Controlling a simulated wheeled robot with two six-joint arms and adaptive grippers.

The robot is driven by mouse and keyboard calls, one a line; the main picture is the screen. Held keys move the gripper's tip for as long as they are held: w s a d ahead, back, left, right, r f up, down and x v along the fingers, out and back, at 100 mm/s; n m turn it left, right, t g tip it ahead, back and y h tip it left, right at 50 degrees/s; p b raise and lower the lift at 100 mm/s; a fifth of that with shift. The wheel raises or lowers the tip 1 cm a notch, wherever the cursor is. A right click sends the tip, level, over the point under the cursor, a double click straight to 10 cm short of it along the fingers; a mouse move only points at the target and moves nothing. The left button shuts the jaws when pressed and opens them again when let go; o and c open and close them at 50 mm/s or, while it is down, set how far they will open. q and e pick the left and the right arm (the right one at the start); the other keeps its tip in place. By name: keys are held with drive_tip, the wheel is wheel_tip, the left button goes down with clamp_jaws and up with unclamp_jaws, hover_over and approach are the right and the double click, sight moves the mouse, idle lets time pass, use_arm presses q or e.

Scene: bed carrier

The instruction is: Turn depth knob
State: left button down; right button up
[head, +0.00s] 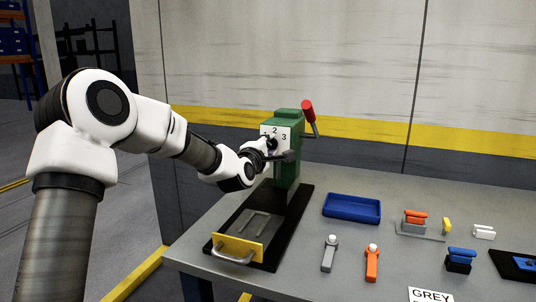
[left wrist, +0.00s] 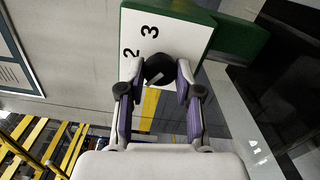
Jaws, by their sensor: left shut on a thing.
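The green machine (head: 290,116) stands at the back of the grey table, with a white dial plate (head: 284,131) on its front. The digits 2 and 3 are readable on the plate; the area to their left is partly covered by my gripper. The round black depth knob (left wrist: 159,68) sits on the plate, which also shows in the left wrist view (left wrist: 180,35). My left gripper (head: 269,147) is shut on the knob, one finger on each side. A light mark shows on the knob's face. My right gripper is not in view.
A red-handled lever (head: 308,110) rises at the machine's right.

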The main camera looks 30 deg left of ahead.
use_arm(q)
drive_tip(key=shift+r+n+b, duration=0.15)
drive_tip(key=shift+n+b, duration=0.2)
drive_tip(key=shift+n, duration=0.15)
drive_tip(key=shift+r, duration=0.1)
drive_tip(key=shift+w, duration=0.1)
drive_tip(key=c, duration=0.8)
unclamp_jaws()
drive_tip(key=shift+w+d, duration=0.15)
drive_tip(key=v, duration=1.2)
